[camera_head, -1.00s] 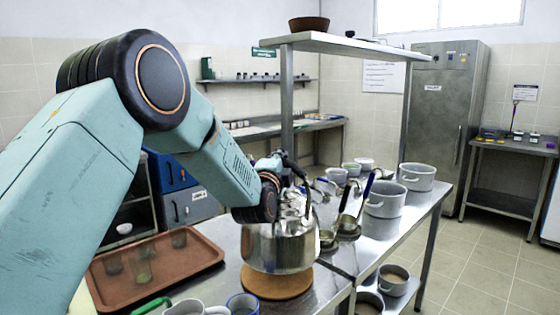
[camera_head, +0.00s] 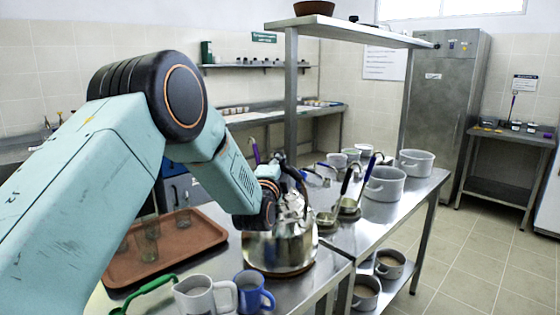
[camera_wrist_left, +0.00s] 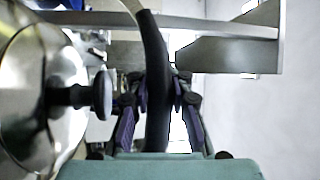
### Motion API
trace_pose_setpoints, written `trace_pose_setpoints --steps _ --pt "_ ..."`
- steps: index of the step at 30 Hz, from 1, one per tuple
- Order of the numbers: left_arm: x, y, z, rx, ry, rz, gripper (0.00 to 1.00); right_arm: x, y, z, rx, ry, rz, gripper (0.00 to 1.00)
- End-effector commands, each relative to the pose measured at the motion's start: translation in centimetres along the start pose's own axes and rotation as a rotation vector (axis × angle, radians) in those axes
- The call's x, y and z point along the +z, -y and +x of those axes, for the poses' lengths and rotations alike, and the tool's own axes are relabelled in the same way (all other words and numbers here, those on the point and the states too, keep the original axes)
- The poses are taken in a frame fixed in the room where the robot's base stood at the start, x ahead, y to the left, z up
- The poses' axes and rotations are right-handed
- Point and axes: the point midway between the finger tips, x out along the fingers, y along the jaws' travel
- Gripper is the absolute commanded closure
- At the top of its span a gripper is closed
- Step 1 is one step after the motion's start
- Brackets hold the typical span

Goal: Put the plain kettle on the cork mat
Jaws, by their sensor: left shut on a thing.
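The plain kettle (camera_head: 282,247) is shiny steel with a black handle. In the head view it is upright over the round cork mat (camera_head: 312,268). It covers most of the mat, whose rim shows around the kettle's base. I cannot tell whether the base touches the mat or is just above it. My left gripper (camera_head: 286,178) is shut on the kettle's handle. In the left wrist view the black handle (camera_wrist_left: 155,75) runs between the purple-padded fingers, with the kettle's steel body (camera_wrist_left: 35,90) at left. My right gripper is not in view.
A brown tray (camera_head: 206,236) with glasses is left of the kettle. A white mug (camera_head: 196,297), a blue mug (camera_head: 252,294) and a green-handled utensil (camera_head: 150,287) are in front. Ladles (camera_head: 349,205) and grey pots (camera_head: 385,184) are to the right. A shelf post (camera_head: 291,95) rises behind.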

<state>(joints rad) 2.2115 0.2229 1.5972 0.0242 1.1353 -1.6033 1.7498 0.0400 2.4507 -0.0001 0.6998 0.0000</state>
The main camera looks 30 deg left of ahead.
Motion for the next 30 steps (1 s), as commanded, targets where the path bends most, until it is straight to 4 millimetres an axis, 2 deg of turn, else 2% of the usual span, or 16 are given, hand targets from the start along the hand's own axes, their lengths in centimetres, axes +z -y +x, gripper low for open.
trace_pose_setpoints --steps 2,3,12,30 --pt "-0.10 0.35 0.14 -0.013 -0.002 0.000 1.00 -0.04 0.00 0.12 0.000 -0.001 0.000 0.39" --pt "-0.02 -0.21 -0.04 0.001 -0.001 0.000 0.82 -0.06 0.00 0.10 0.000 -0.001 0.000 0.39" --pt "0.00 -0.19 -0.03 0.001 0.000 0.000 0.57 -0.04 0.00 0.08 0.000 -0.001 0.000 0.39" --pt "-0.01 -0.24 -0.05 0.002 -0.001 0.000 0.56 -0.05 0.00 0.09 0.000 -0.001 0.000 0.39"
